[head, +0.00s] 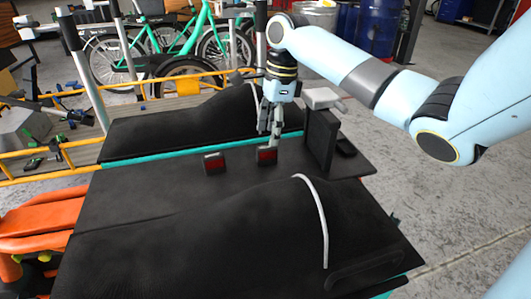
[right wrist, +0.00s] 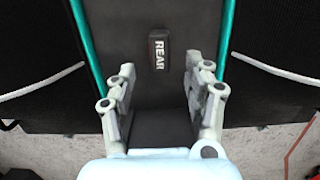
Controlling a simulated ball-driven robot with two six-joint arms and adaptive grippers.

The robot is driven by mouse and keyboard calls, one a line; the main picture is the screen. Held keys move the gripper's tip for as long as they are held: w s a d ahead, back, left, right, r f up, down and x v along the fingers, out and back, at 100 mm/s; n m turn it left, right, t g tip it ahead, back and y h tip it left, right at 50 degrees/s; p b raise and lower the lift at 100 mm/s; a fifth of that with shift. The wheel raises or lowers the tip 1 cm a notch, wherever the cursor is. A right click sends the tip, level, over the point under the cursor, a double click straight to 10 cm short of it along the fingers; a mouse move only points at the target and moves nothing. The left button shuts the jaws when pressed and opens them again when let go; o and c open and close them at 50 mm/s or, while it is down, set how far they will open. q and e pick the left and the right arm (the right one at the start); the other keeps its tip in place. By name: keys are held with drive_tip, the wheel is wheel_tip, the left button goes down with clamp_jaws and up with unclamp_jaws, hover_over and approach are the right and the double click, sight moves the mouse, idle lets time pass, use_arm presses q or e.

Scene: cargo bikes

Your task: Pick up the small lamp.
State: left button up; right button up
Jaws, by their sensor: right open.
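Two small dark lamps with red faces sit on the flat dark deck (head: 130,205): a left lamp (head: 215,163) and a right lamp (head: 266,155). My right gripper (head: 269,130) points down at the right lamp, fingers apart, close above or beside it; contact is unclear. In the right wrist view, a small dark lamp marked REAR (right wrist: 158,50) lies just beyond my open fingers (right wrist: 166,72). A dark block (right wrist: 165,125) shows between the fingers; I cannot tell what it is. Nothing is held. My left gripper is not in view.
Black covered cargo boxes with pale cords flank the deck, one in front (head: 220,235) and one behind (head: 180,135). A dark upright panel (head: 321,140) stands right of the gripper. A yellow rail (head: 50,172) is at left. Open floor (head: 440,190) lies right.

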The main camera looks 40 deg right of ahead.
sight(267, 147)
drive_tip(key=f, duration=0.1)
drive_tip(key=f+b, duration=0.1)
drive_tip(key=f, duration=0.1)
drive_tip(key=f+b, duration=0.1)
drive_tip(key=shift+w+a+f, duration=0.2)
drive_tip(key=shift+a, duration=0.15)
drive_tip(key=shift+f+b, duration=0.2)
drive_tip(key=shift+b, duration=0.1)
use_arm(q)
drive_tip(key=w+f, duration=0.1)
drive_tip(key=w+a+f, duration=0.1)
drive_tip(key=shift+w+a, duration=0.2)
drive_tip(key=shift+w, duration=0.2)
use_arm(e)
drive_tip(key=shift+r, duration=0.1)
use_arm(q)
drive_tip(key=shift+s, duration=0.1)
use_arm(e)
clamp_jaws()
